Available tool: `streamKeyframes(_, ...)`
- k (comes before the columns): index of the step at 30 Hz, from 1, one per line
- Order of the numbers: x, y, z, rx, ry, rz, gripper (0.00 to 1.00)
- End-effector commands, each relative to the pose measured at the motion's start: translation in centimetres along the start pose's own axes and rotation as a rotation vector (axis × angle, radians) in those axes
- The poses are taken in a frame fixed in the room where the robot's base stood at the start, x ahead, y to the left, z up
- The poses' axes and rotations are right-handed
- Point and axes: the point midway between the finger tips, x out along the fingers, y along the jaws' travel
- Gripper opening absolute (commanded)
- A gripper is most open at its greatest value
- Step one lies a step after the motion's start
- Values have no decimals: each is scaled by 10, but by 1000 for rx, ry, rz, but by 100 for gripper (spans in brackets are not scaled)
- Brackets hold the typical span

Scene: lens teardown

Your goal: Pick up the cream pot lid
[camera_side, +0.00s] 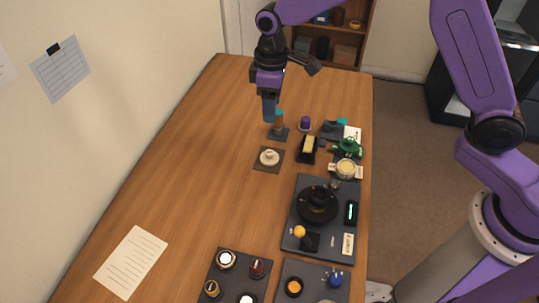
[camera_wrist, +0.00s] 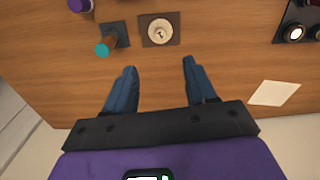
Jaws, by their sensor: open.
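The cream pot lid (camera_side: 269,158) is a small, round, pale disc with a knob, lying on a square dark mat (camera_side: 262,168) near the middle of the table. In the wrist view the lid (camera_wrist: 153,37) lies on its mat (camera_wrist: 146,19) at the top centre, beyond my fingertips.
A purple-topped jar (camera_side: 305,123) and a cream open pot (camera_side: 346,168) stand to the right. Dark trays hold parts nearer the camera. The table's left side is mostly clear.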

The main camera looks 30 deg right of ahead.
Motion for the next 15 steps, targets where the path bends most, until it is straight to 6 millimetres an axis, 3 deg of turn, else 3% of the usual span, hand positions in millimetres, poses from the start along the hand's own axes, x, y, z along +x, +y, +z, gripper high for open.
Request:
streamKeyframes(9, 62, -1, 2, 0, -6, -2, 56)
streamKeyframes(15, 93, 0, 1, 2, -3, -1, 56)
